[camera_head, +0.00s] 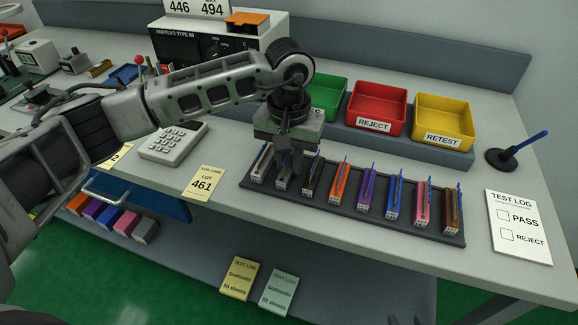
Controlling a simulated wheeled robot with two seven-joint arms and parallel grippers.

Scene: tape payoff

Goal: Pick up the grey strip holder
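The grey strip holder (282,181) stands in the dark rack (348,205), second from the left, between a tan one (261,165) and a dark one (312,178). My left gripper (290,167) points down right at the grey holder, and its fingers hide much of the holder's upper part. I cannot tell whether the fingers are apart or closed on it. The holder appears seated in the rack. My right gripper is not in view.
Orange, purple, blue, pink and brown holders fill the rack to the right. Green (328,98), red (378,105) and yellow (443,118) bins stand behind. A keypad (174,143) and a LOT 461 card (202,183) lie left. A pen stand (502,158) and test log (518,227) are right.

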